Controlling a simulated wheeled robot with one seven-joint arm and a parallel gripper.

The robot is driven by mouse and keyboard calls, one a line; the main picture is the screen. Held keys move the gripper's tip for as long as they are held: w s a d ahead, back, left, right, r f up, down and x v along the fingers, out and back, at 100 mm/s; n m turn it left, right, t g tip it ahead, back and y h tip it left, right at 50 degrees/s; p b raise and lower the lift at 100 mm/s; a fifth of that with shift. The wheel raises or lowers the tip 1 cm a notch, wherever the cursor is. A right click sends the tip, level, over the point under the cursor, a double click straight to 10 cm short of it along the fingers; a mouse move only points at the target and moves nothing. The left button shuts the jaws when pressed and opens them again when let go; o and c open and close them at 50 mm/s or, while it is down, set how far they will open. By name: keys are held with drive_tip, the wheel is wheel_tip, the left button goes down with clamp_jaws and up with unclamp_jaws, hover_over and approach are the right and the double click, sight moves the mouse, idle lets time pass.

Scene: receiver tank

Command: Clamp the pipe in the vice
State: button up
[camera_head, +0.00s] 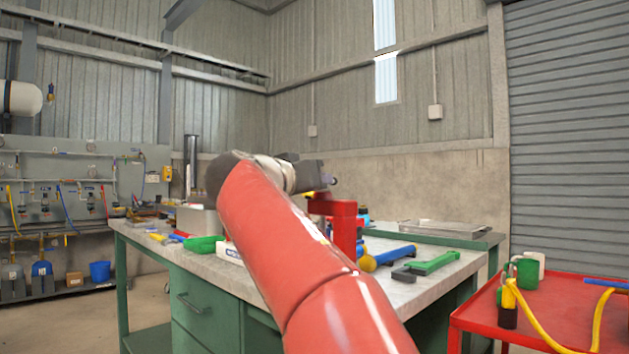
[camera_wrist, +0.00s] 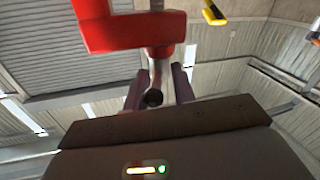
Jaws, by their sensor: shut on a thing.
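The red vice (camera_head: 343,222) stands on the workbench, partly hidden behind my red arm; its red body also fills the top of the wrist view (camera_wrist: 130,30). My gripper (camera_head: 322,184) is at the top of the vice. In the wrist view its two dark fingers (camera_wrist: 158,90) are shut on a grey metal bar (camera_wrist: 158,62) that runs from the red body, its dark round end facing the camera. I cannot tell whether this bar is the vice's handle. A yellow tube-like piece (camera_wrist: 213,12) shows beside the vice; yellow also shows under my gripper in the head view.
The workbench (camera_head: 400,292) carries a green wrench (camera_head: 432,262), a blue-handled tool (camera_head: 392,254), a green brush-like item (camera_head: 204,244) and a grey tray (camera_head: 440,229). A red cart (camera_head: 560,310) with mugs and a yellow hose stands at right. Open floor lies at left.

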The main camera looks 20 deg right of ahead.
drive_tip(key=shift+w, duration=0.15)
idle(3.7)
drive_tip(key=o, duration=1)
drive_tip(key=shift+c, duration=0.2)
drive_tip(key=shift+a, duration=0.1)
drive_tip(key=v, duration=0.7)
drive_tip(key=shift+a, duration=0.4)
